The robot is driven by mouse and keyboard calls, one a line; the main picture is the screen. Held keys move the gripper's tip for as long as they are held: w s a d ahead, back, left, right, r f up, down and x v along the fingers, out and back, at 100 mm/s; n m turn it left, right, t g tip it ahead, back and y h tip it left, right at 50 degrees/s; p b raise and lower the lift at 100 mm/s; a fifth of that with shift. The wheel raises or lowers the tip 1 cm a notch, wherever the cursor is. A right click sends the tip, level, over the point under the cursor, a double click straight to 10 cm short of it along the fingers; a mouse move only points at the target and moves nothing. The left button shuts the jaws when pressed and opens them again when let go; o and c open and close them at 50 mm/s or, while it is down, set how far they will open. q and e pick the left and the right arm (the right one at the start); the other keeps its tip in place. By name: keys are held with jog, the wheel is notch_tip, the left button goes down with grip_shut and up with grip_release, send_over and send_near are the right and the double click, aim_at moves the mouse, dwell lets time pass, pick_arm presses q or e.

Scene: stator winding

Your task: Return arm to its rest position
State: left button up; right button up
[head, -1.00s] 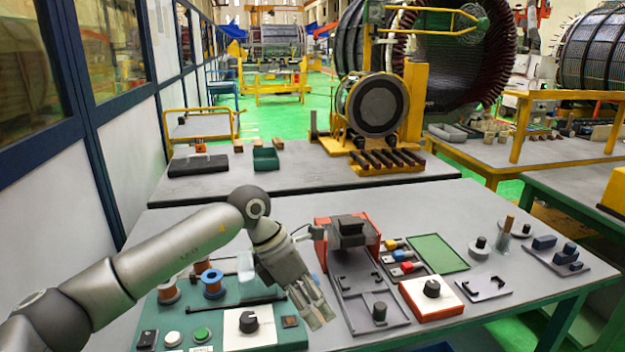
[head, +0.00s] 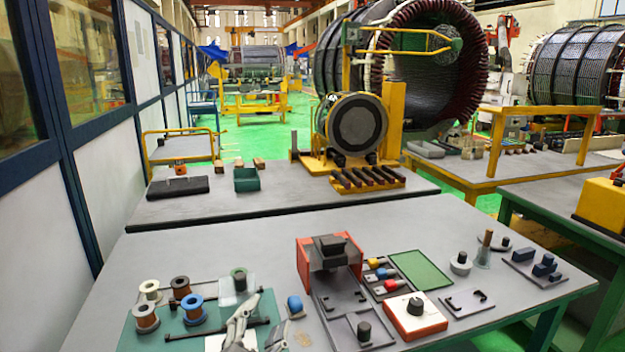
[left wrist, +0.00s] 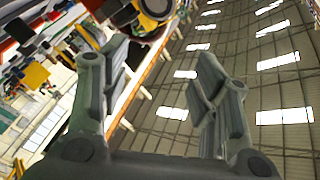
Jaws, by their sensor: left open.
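My left gripper (head: 262,322) shows at the bottom edge of the head view, over the near part of the green mat (head: 135,335). Only its grey fingers show there; the rest of the arm is out of frame. In the left wrist view the two fingers of the left gripper (left wrist: 160,85) stand wide apart with nothing between them. That view looks upward to the hall roof. My right gripper is in no view.
The mat holds several wire spools, such as a blue one (head: 190,308). A red fixture (head: 302,258) stands mid-table. Right of it are a red-and-white box (head: 415,322) and a green tray (head: 420,270). The table's back left is clear.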

pick_arm(q)
jog(key=s+a+f+n+g+y, duration=0.2)
jog(key=s+a+f+n+g, duration=0.25)
jog(key=s+f, duration=0.35)
jog(key=s+a+f+n+g+y, duration=0.25)
jog(key=s+a+f+g, duration=0.2)
jog(key=f, duration=0.45)
jog(key=s+a+f+n+g, duration=0.1)
jog(key=s+f+g, duration=0.2)
jog(key=s, duration=0.6)
jog(key=s+a+f+n+g, duration=0.1)
jog(key=s+f+g, duration=0.25)
jog(key=s, duration=0.45)
notch_tip(320, 180, down, 26)
jog(key=s, duration=0.1)
jog(key=s+a+f+g, duration=0.1)
jog(key=s+a+f, duration=0.2)
jog(key=s+f, duration=1.3)
jog(key=shift+s+a+f+g+h, duration=0.15)
jog(key=shift+s+f+g+h, duration=0.05)
jog(key=shift+s+g+h, duration=0.2)
